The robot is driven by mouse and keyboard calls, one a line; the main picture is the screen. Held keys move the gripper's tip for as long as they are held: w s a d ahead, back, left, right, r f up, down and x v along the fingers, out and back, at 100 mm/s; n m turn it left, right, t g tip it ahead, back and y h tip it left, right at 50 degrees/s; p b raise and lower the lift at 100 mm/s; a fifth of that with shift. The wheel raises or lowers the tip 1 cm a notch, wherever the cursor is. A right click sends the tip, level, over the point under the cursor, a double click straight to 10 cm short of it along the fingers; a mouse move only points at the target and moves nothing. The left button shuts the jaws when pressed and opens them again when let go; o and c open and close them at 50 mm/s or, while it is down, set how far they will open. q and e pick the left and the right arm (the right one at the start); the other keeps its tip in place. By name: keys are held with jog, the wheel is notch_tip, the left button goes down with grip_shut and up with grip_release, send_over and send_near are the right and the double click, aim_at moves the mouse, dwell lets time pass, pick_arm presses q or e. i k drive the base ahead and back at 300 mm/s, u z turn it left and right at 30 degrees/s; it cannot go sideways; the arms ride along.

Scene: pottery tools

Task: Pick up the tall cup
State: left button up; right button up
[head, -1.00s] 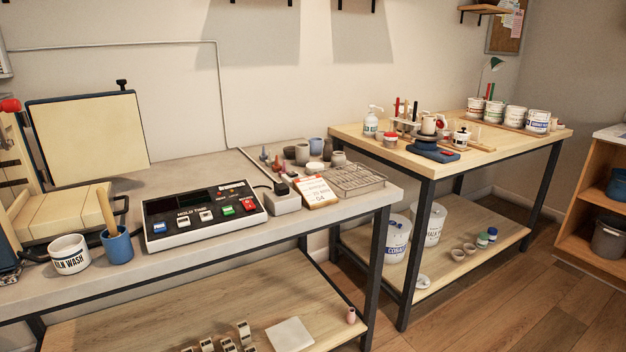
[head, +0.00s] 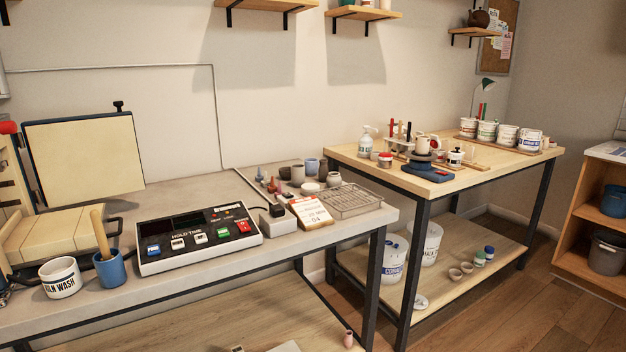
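Several small cups and pots stand in a group at the back right of the near workbench (head: 345,236). Among them are a blue-grey cup (head: 311,164), a dark cup (head: 323,171) and a brownish cup (head: 297,175). They are small in view and partly overlap, so I cannot tell which is the tall cup. A blue cup (head: 111,272) holding a wooden-handled tool stands at the bench's front left, beside a white kiln wash pot (head: 61,280). Neither of my grippers is in view.
A control box (head: 198,240) fills the bench's middle. A wire rack (head: 350,201) and a sign card (head: 311,213) stand in front of the cup group. A second table (head: 480,172) with buckets and tools stands at the right. Wood floor (head: 480,310) is clear in front of it.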

aim_at(297, 170)
jog(key=u, duration=0.6)
jog(key=i, duration=1.6)
jog(key=u, duration=0.25)
